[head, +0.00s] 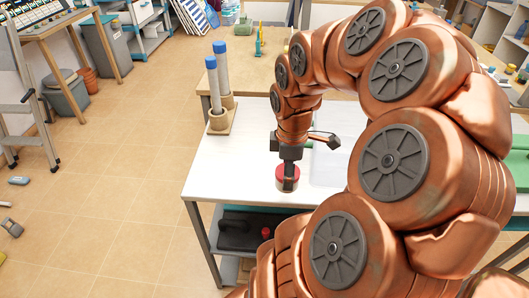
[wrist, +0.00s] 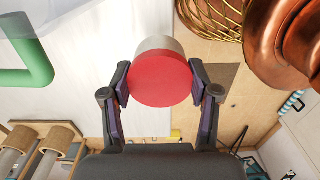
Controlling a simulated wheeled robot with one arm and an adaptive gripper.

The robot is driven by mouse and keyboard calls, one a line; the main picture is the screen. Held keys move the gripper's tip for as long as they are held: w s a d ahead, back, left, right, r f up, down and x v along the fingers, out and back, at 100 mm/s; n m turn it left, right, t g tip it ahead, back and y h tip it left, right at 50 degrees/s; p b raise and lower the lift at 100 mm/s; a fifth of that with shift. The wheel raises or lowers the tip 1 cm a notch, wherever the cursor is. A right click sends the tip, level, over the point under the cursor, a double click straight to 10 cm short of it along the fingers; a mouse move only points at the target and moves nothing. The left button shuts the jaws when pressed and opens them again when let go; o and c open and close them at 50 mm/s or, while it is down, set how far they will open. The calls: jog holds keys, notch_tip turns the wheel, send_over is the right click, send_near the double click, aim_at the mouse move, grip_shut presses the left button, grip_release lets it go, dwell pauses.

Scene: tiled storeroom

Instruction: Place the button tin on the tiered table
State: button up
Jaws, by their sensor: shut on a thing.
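The button tin (head: 288,172) has a red lid and a pale metallic side. My gripper (head: 289,180) is shut on it, and the wrist view shows the two fingers pressed on opposite sides of the tin (wrist: 161,79). In the head view the tin appears over the white top of the tiered table (head: 235,160), towards its front edge. I cannot tell whether its underside touches the top. The table has a lower shelf with dark items on it.
A wooden stand with two blue-capped grey posts (head: 220,122) stands at the table's back left corner. A green handle (wrist: 25,65) and a gold wire basket (wrist: 215,18) show in the wrist view. A wooden table (head: 255,75) stands behind. The tiled floor at left is mostly open.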

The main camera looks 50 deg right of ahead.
jog(key=w+d, duration=0.1)
jog(key=w, duration=0.3)
jog(key=w+f+p, duration=0.1)
jog(key=w, duration=0.4)
jog(key=w+d, duration=0.1)
jog(key=w, duration=0.3)
jog(key=shift+w+d+f+p, duration=0.15)
jog(key=shift+w+d+p, duration=0.15)
jog(key=shift+p, duration=0.1)
jog(key=shift+f, duration=1.75)
jog(key=shift+f, duration=0.15)
jog(key=o, duration=1.2)
